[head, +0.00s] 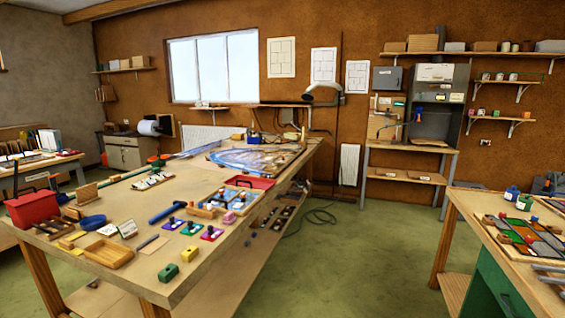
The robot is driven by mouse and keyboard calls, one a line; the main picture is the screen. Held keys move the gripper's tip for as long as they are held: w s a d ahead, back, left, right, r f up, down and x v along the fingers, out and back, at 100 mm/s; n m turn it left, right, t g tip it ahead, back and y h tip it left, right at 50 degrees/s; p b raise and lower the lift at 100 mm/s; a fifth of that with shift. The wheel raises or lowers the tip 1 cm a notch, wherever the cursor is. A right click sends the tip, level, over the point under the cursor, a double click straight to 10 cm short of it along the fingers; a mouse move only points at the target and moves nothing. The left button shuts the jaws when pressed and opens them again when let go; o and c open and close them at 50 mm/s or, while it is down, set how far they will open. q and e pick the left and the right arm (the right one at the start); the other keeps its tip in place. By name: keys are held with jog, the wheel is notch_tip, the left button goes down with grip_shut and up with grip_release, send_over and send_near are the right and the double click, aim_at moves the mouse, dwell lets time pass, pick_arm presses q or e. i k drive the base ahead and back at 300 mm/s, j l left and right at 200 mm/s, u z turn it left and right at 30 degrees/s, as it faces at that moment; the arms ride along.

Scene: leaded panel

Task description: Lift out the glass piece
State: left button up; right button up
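A panel of coloured glass (545,243) in green, red, orange and grey lies on the bench at the right edge. Small square coloured pieces, purple (170,226), teal (189,231) and magenta (214,237), lie on the large table, each with a dark knob-like thing on it. A large bluish clear sheet (240,158) lies at the far end of this table. I cannot tell which of these is the task's glass piece. Neither of my grippers is in view.
The large wooden table (145,285) also holds a red toolbox (32,208), a wooden tray (108,257), a blue tape ring (92,222), a red tray (249,182) and green and yellow blocks. Green floor (350,265) lies open between the table and the right bench (480,228).

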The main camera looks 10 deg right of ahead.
aim_at(283, 157)
jog(key=i+l+z, duration=0.4)
jog(key=i, duration=0.25)
jog(key=i+z, duration=0.4)
jog(key=i, duration=0.3)
